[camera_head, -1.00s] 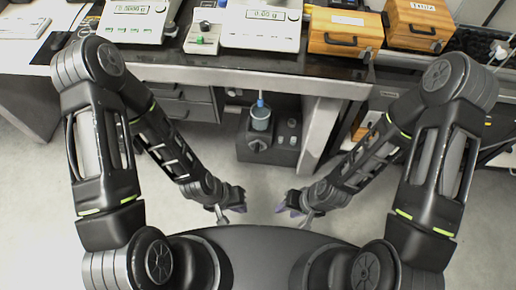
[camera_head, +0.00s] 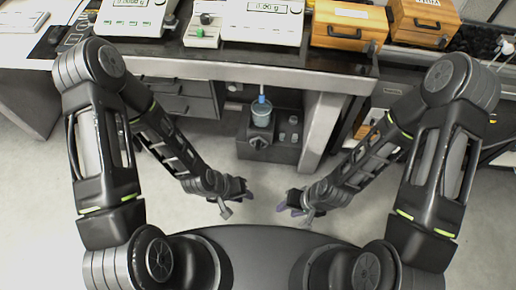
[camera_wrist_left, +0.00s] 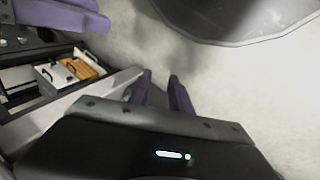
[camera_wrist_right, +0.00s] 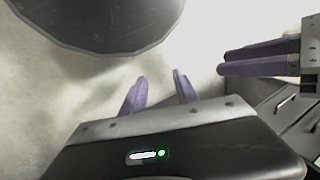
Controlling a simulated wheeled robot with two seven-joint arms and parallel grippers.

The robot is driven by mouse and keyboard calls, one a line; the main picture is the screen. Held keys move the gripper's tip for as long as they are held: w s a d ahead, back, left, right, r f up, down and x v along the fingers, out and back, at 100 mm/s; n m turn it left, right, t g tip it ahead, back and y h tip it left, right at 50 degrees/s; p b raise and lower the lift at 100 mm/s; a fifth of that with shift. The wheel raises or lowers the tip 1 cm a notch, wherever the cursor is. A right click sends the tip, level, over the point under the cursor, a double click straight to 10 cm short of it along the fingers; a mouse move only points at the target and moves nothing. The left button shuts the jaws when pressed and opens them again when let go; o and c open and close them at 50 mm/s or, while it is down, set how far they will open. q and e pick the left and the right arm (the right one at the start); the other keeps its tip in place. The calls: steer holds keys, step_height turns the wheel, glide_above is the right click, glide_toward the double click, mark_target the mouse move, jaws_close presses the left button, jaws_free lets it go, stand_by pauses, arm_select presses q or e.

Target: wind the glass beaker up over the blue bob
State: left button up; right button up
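The glass beaker (camera_head: 261,117) stands upright on a dark box-shaped stand (camera_head: 251,151) beneath the weighing table. The blue bob (camera_head: 262,99) hangs on a thin line at the beaker's rim; I cannot tell whether its lower end is inside. A knob (camera_head: 258,142) shows on the stand's front. My left gripper (camera_head: 247,197) is open and empty, in front of the stand and low in the head view; its parted purple fingers show in the left wrist view (camera_wrist_left: 161,78). My right gripper (camera_head: 282,204) faces it, also open and empty, its fingers parted in the right wrist view (camera_wrist_right: 159,77).
The table (camera_head: 215,68) carries two balances (camera_head: 262,22), a small box with a green knob (camera_head: 202,32) and wooden boxes (camera_head: 349,26). Drawers (camera_head: 185,98) flank the stand on the left, a pale table leg (camera_head: 322,130) on the right. Floor between grippers and stand is clear.

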arm_select(q)
steer(key=o, duration=0.3)
steer(key=w+f+n+t+h+b, duration=0.1)
steer(key=w+f+t+b, duration=0.3)
steer(key=w+f+b, duration=0.6)
steer(key=shift+w+d+f+n, duration=0.2)
steer(key=shift+w+f+n, duration=0.6)
steer(key=shift+w+f, duration=0.1)
steer(key=n+t+h+b, duration=0.5)
steer(key=t+h+b, duration=0.3)
steer(key=b, duration=1.8)
glide_toward(258, 146)
steer(key=shift+w+d+f+g+h, duration=0.2)
steer(key=shift+w+d+g, duration=0.05)
steer(key=shift+w, duration=0.35)
steer(key=shift+w+d+f+g+h, duration=0.2)
steer(key=shift+w+g, duration=0.05)
steer(key=shift+w, duration=0.3)
arm_select(e)
steer(key=w+d+f, duration=0.1)
steer(key=f, duration=1.7)
steer(key=w+f+t, duration=0.1)
steer(key=w+f, duration=0.1)
steer(key=f, duration=1.7)
steer(key=shift+w+d+f+m, duration=0.2)
steer(key=shift+w+d+m, duration=0.1)
steer(key=shift+d, duration=0.1)
arm_select(q)
steer(key=shift+d, duration=0.1)
